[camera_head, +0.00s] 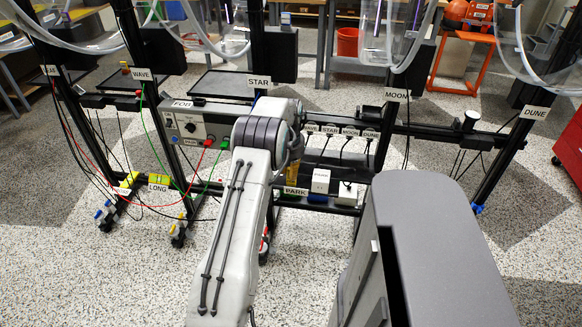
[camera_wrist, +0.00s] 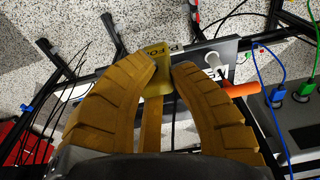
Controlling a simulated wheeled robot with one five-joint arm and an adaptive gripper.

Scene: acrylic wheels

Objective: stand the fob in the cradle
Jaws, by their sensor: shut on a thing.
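The fob (camera_wrist: 153,54) is a yellow block with dark lettering, partly covered by the fingers in the wrist view. My gripper (camera_wrist: 165,68) has its brown-yellow fingers closed on it from both sides. In the head view, a bit of yellow finger (camera_head: 292,173) shows beside my arm above the PARK rail; the fob cannot be made out there. A dark grey plate (camera_wrist: 196,59) with a pale round spot and a partly hidden white label lies beside the fob. I cannot tell whether this is the cradle, or whether the fob touches it.
White boxes (camera_head: 320,181) stand on the PARK rail (camera_head: 295,191). A grey control box (camera_head: 187,124) and black posts surround my arm. Cables and clear tubes hang around.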

